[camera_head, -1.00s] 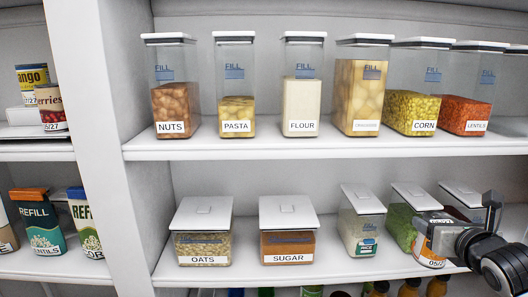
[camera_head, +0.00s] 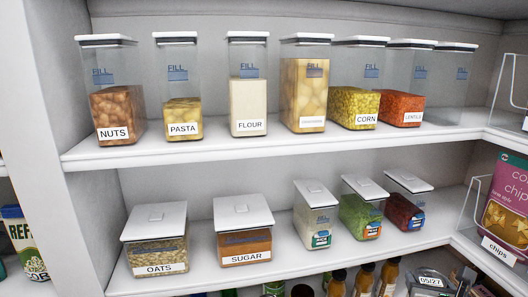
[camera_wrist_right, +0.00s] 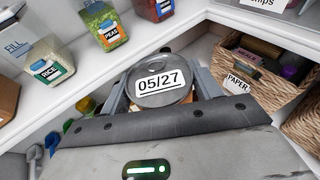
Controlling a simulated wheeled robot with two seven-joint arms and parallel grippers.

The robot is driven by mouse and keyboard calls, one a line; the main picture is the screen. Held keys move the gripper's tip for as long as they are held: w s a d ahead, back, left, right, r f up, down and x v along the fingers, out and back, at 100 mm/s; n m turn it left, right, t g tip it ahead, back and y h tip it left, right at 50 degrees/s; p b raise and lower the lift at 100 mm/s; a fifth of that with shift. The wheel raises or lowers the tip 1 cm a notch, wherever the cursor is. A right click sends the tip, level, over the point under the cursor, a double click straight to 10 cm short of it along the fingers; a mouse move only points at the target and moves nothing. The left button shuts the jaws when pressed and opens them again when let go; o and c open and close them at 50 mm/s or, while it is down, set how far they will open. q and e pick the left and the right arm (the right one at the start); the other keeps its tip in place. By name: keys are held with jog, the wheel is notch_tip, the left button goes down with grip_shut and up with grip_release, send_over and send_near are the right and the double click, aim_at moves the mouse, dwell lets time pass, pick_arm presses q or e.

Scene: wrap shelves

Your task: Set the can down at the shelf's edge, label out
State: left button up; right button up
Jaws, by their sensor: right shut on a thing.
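The can (camera_head: 431,283) shows at the bottom right of the head view, its grey lid marked "05/27" facing up. It is in front of and below the edge of the lower shelf (camera_head: 300,262), apart from it. In the right wrist view the can (camera_wrist_right: 160,99) sits between the two fingers of my right gripper (camera_wrist_right: 163,84), which is shut on it. The can's side and front label are mostly hidden. My left gripper is in neither view.
Clear boxes of oats (camera_head: 160,255), sugar (camera_head: 245,245), rice (camera_head: 316,225) and peas (camera_head: 362,215) stand on the lower shelf. Bottles (camera_head: 363,280) stand below. A wicker basket marked "PAPER" (camera_wrist_right: 258,80) is at the right in the wrist view.

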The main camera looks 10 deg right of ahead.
jog(key=w+d+r+m+g+h, duration=0.4)
jog(key=w+d+m+g+h, duration=0.15)
jog(key=d, duration=0.55)
jog(key=w+d+r+m, duration=0.1)
jog(key=w+d+r, duration=0.15)
jog(key=r, duration=0.35)
jog(key=w+d+r, duration=0.1)
jog(key=d+r, duration=0.2)
jog(key=r, duration=0.3)
jog(key=s+a+f+n+t+y, duration=0.1)
jog(key=a+f+n+t+y, duration=0.15)
jog(key=a, duration=0.75)
jog(key=a+f+n+t+y, duration=0.2)
jog(key=a+f+n+t, duration=0.15)
jog(key=a, duration=0.75)
jog(key=s+a+f+n+y, duration=0.1)
jog(key=s+a+n+y, duration=0.2)
jog(key=s+a, duration=0.4)
jog(key=s+a+f+n+t+y, duration=0.1)
jog(key=s+a+n+y, duration=0.2)
jog(key=a, duration=1.1)
jog(key=s+y, duration=0.2)
jog(key=s, duration=0.2)
jog(key=shift+s+f, duration=0.25)
jog(key=shift+f, duration=0.15)
jog(key=shift+n, duration=0.25)
